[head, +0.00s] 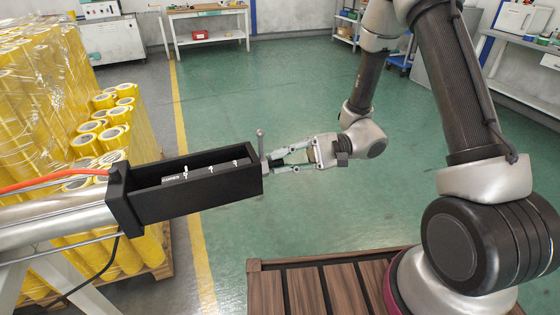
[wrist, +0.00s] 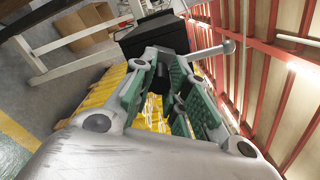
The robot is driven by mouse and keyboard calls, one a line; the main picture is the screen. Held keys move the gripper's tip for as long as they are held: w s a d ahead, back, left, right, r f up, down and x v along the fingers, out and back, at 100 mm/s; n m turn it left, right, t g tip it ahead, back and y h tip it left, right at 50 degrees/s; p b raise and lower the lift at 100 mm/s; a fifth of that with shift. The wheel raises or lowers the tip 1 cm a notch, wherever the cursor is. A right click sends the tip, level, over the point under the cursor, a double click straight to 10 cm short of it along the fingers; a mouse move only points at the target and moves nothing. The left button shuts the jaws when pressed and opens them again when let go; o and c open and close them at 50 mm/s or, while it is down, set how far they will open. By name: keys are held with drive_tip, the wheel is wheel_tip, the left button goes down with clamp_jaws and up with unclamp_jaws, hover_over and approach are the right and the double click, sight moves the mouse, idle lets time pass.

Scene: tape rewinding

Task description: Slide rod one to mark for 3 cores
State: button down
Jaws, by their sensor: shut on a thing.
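A black box-shaped housing (head: 190,188) with an open trough sticks out from the left. A small label reading "CORES" (head: 170,179) and white marks (head: 210,168) lie along its inner wall. At its right end a metal lever with a round knob (head: 261,136) stands upright; the lever also shows in the wrist view (wrist: 226,47). My gripper (head: 271,163) reaches in from the right, shut on a small dark piece at the housing's end, apparently the end of rod one. The fingers mostly hide this piece. In the wrist view the housing (wrist: 152,36) is just beyond my fingertips.
Wrapped yellow tape rolls (head: 40,110) stand on a pallet at the left. An orange hose (head: 55,182) and a metal tube (head: 60,215) lead to the housing. A slatted wooden platform (head: 320,290) is below right. The green floor (head: 230,110) behind is clear.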

drive_tip(key=v, duration=0.9)
drive_tip(key=shift+d, duration=0.2)
drive_tip(key=shift+w, duration=0.1)
drive_tip(key=c, duration=1.5)
unclamp_jaws()
drive_tip(key=shift+o, duration=0.2)
drive_tip(key=shift+w+d, duration=0.15)
drive_tip(key=shift+d, duration=0.45)
drive_tip(key=shift+o, duration=0.6)
drive_tip(key=w+d, duration=0.2)
drive_tip(key=w, duration=0.1)
drive_tip(key=shift+d+r+n+g, duration=0.2)
drive_tip(key=shift+d+n+g, duration=0.1)
drive_tip(key=d, duration=0.8)
drive_tip(key=shift+s+f, duration=0.15)
drive_tip(key=shift+s, duration=0.05)
